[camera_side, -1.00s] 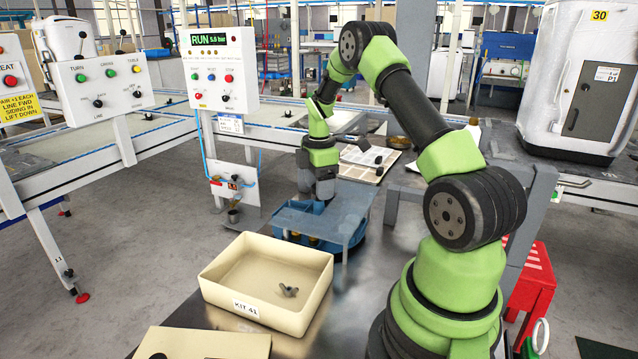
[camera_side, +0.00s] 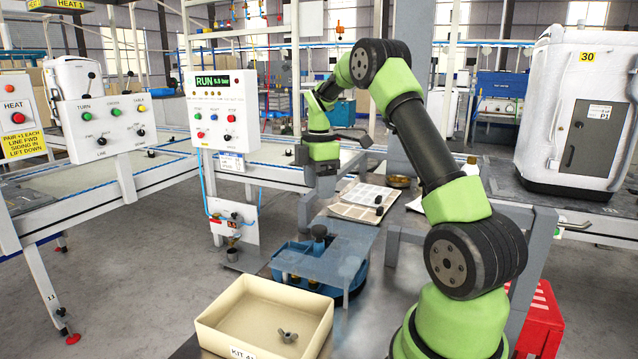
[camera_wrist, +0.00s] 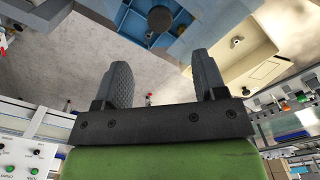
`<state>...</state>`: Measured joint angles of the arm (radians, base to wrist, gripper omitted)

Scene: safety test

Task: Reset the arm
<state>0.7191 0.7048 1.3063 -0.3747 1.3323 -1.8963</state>
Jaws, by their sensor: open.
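My gripper shows in the wrist view (camera_wrist: 163,80) with its two dark fingers spread apart and nothing between them. In the side view my gripper (camera_side: 322,186) hangs from the green arm, above and behind the blue fixture (camera_side: 290,262). The fixture has a grey-blue plate and an upright round knob (camera_side: 319,239). The knob also shows in the wrist view (camera_wrist: 160,18), beyond the fingers and apart from them. The exact fingertips are hard to make out in the side view.
A beige tray (camera_side: 222,329) labelled KIT 41 holds a small grey wing-shaped part (camera_side: 288,336). A control panel (camera_side: 225,110) reading RUN stands behind left. Printed sheets (camera_side: 362,200) lie on the bench behind. A white machine (camera_side: 577,105) stands at right, a red crate (camera_side: 542,325) below.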

